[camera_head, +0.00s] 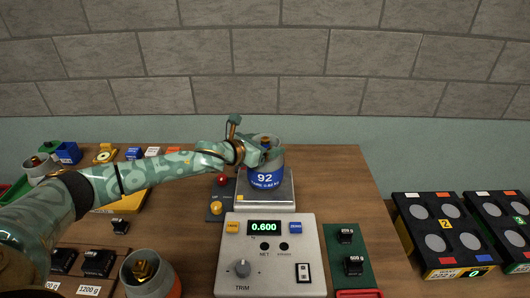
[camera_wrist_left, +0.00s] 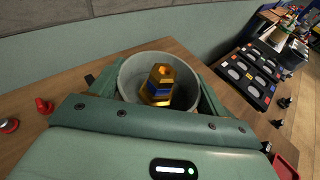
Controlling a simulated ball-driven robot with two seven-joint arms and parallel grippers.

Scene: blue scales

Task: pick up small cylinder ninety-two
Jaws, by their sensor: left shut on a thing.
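The small cylinder ninety-two (camera_head: 265,179), grey with a blue band reading 92, stands upright on the scale's metal pan (camera_head: 280,202). My left gripper (camera_head: 262,151) reaches over it from the left and is shut on its upper part. In the left wrist view the cylinder's grey rim (camera_wrist_left: 128,76) sits between my left fingers, with a gold and blue knobbed piece (camera_wrist_left: 160,86) inside it. The fingers hide part of its sides. My right gripper is not in view.
The scale console (camera_head: 268,255) reads 0.600. A grey and orange cylinder (camera_head: 166,280) stands at the front left. Black weights lie on a green board (camera_head: 349,274) to the right. Black trays (camera_head: 440,232) stand farther right. The table right of the pan is clear.

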